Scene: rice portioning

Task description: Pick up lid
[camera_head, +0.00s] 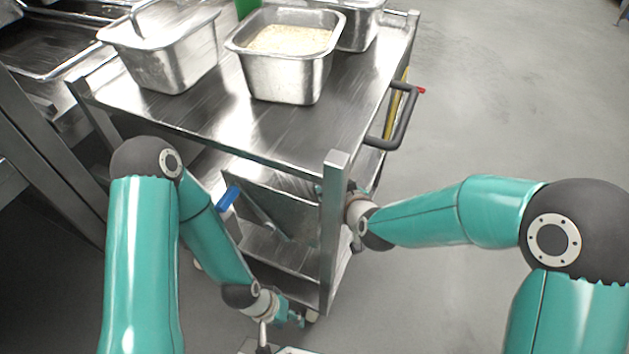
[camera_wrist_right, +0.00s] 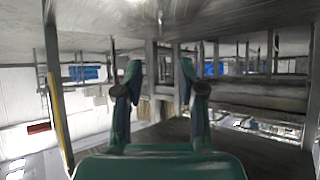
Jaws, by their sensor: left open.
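I cannot clearly make out a separate lid. A steel pan (camera_head: 165,62) at the cart's back left has a pale top with a thin bent handle at its left; whether this is a lid I cannot tell. A second steel pan (camera_head: 285,78) is uncovered and holds rice (camera_head: 290,39). My left gripper (camera_head: 290,319) is open, low in front of the cart, well away from the pans. My right gripper (camera_wrist_right: 160,82) shows its two fingers apart and nothing between them; in the head view it is mostly hidden behind the cart's front post.
The steel cart (camera_head: 270,130) has a lower shelf and a black handle (camera_head: 402,118) on its right. Another pan (camera_head: 357,28) stands behind the rice. A steel edge and a small upright part show at the bottom beside my left gripper. The floor at right is clear.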

